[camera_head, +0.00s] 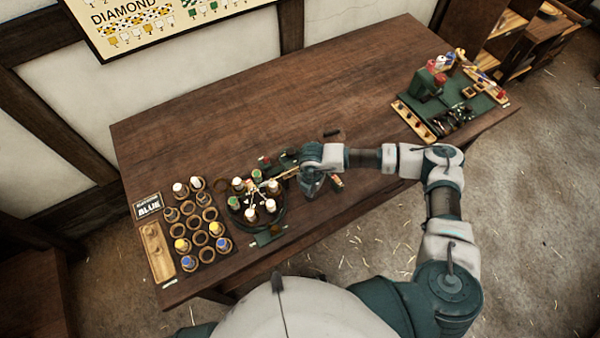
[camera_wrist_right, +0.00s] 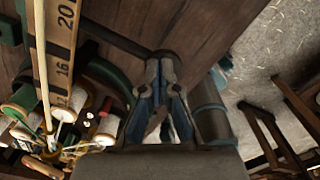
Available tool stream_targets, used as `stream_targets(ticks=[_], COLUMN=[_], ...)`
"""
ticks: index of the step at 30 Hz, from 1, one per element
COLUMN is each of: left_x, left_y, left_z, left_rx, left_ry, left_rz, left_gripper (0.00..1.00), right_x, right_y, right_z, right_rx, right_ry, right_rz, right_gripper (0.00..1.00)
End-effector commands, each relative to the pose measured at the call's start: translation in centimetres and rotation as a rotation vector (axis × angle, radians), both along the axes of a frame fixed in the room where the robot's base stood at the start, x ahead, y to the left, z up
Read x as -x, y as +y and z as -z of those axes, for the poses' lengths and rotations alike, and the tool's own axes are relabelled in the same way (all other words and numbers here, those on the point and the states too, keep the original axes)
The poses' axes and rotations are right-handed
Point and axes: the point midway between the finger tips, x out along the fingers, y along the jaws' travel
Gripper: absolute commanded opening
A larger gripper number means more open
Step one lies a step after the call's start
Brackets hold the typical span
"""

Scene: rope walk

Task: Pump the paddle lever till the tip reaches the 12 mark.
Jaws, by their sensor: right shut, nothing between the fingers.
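A braiding stand (camera_head: 258,203) with upright bobbins in a ring stands at the table's front middle. In the right wrist view its wooden scale (camera_wrist_right: 60,42) shows the marks 20 and 16; lower marks are hard to read. A pale cord (camera_wrist_right: 41,70) runs along the scale down to the bobbins (camera_wrist_right: 68,103). My right gripper (camera_head: 311,190) is just right of the stand; in the wrist view its fingertips (camera_wrist_right: 160,75) are together and empty. A dark rod (camera_wrist_right: 115,38) runs behind them, perhaps the paddle lever; contact cannot be told. My left gripper is out of view.
A rack of bobbins (camera_head: 200,228) and a wooden tray (camera_head: 156,250) are at the left, by a sign (camera_head: 148,207) reading BLUE. A green device (camera_head: 430,88) on a board stands at the far right. The table's back middle (camera_head: 250,110) is clear.

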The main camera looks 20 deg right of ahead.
Motion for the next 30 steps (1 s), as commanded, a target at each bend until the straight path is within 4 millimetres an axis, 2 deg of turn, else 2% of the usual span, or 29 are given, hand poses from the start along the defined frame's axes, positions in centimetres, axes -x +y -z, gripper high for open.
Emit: stream_targets(ticks=[12,30], left_x=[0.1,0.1], left_y=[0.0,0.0], left_z=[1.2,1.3], left_rx=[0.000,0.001], left_ry=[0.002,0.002], left_rz=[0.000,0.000], left_gripper=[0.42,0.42], right_x=[0.1,0.0], right_y=[0.0,0.0], right_z=[1.7,1.9], right_rx=[0.001,0.000], right_ry=[0.001,0.000], right_rz=[0.001,0.000], right_gripper=[0.00,0.00])
